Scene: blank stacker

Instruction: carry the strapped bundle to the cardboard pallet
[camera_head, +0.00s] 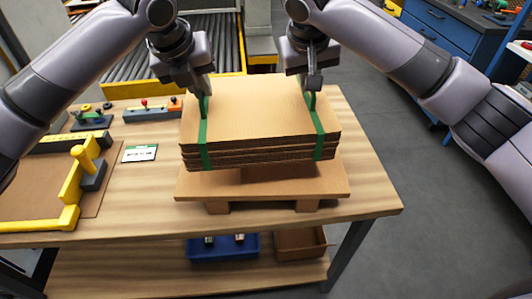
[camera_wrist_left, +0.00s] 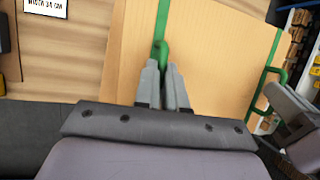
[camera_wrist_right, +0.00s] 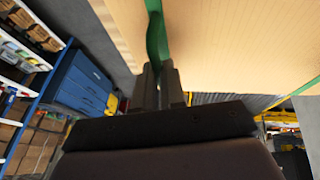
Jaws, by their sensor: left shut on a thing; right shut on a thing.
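The strapped bundle (camera_head: 255,115) is a stack of flat brown cardboard sheets with two green straps. It shows over the cardboard pallet (camera_head: 200,187), which sits on the wooden table. A dark gap shows between the bundle's underside and the pallet top, so it looks held a little above it. My left gripper (camera_head: 204,92) is shut on the left green strap, also seen in the left wrist view (camera_wrist_left: 162,62). My right gripper (camera_head: 312,88) is shut on the right strap, seen in the right wrist view (camera_wrist_right: 160,68). The bundle hides most of the pallet's top.
A yellow corner frame (camera_head: 72,190) with a brown sheet lies on the table (camera_head: 130,185) at left. A small label card (camera_head: 140,152) and a tool strip (camera_head: 152,112) lie nearby. A blue bin (camera_head: 222,247) stands on the lower shelf. A roller conveyor (camera_head: 135,70) is behind.

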